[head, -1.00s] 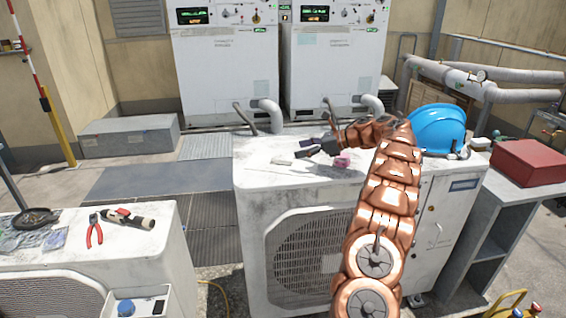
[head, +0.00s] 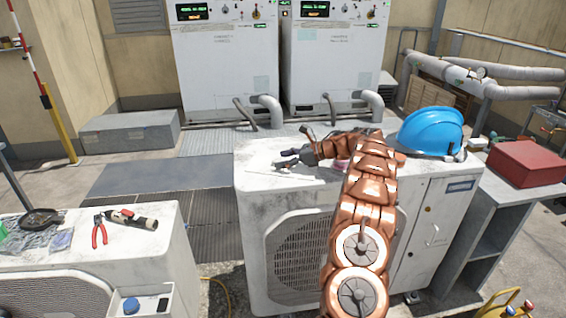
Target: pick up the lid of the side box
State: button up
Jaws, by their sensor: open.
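My gripper (head: 281,161) is open, low over the top of the middle white condenser unit (head: 258,150), near its left part. A small pale flat piece (head: 282,170) shows just under the fingers, partly hidden by them; I cannot tell whether it is the lid or whether the fingers touch it. A small white open box (head: 148,292) is on the side of the left unit, with a blue round thing (head: 131,306) and a dark flat thing in it. My copper arm covers part of the middle unit's top and a pink item.
A blue hard hat (head: 432,131) sits at the right of the middle unit's top. A red box (head: 525,163) is on the grey stand. Red pliers (head: 100,233) and a torch-like tool (head: 135,219) lie on the left unit. Pipes rise behind the middle unit.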

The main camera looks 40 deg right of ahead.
jog(key=shift+c, duration=0.4)
grip_shut()
jog(key=shift+r, duration=0.15)
